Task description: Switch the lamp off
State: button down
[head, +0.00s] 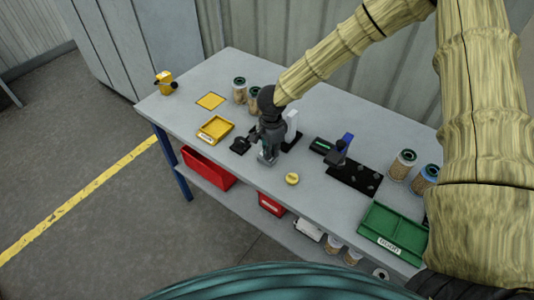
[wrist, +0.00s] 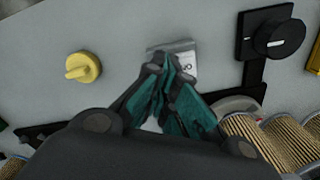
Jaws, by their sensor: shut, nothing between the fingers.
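My gripper (head: 267,154) is over the middle of the workbench (head: 195,97), pointing down. In the wrist view its teal fingers (wrist: 170,72) are shut and empty. They are over a small grey plate (wrist: 188,47) with a white label, and hide much of it; I cannot tell whether they touch it. A black dial (wrist: 278,38) with a white mark is at the upper right, and a yellow knob (wrist: 83,67) at the left. The yellow knob also shows in the head view (head: 292,179). I cannot clearly make out a lamp or whether it is lit.
A yellow tray (head: 215,129), a white upright thing (head: 291,124), a black-and-blue device (head: 341,150) and a green bin (head: 393,233) stand on the bench. Cartridge jars (head: 403,165) stand at the right. Red bins (head: 208,168) are on the lower shelf. The bench's front strip has free room.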

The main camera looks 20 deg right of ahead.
jog(key=shift+s, duration=0.1)
jog(key=shift+r+p, duration=3.45)
jog(key=shift+p, duration=0.15)
